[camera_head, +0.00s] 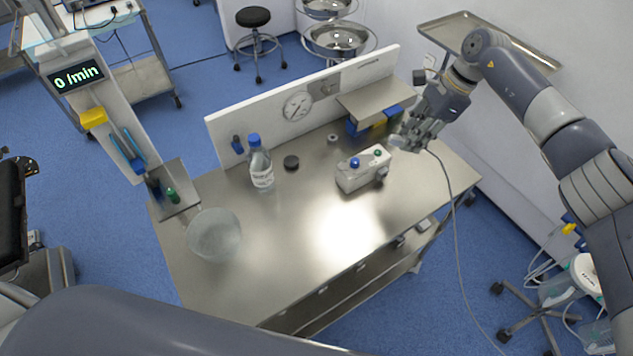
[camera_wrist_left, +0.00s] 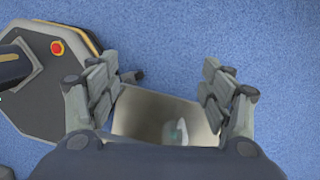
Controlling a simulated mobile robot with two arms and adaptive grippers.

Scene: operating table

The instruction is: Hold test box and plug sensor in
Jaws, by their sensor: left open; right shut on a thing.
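The test box (camera_head: 362,173) is a small white box with a blue knob and a green spot on top. It stands on the metal table right of the middle. My right gripper (camera_head: 404,139) is above and to the right of the box, apart from it, shut on the sensor (camera_head: 395,141), a small pale piece that the fingers partly hide. A grey cable (camera_head: 452,205) hangs from there toward the floor. My left gripper (camera_wrist_left: 160,98) shows in the left wrist view, open and empty, with part of the table below it. In the head view its fingers are not visible.
The metal table (camera_head: 290,225) has free room at its middle and front. A raised shelf (camera_head: 375,98) and a back panel (camera_head: 300,98) bound the rear.

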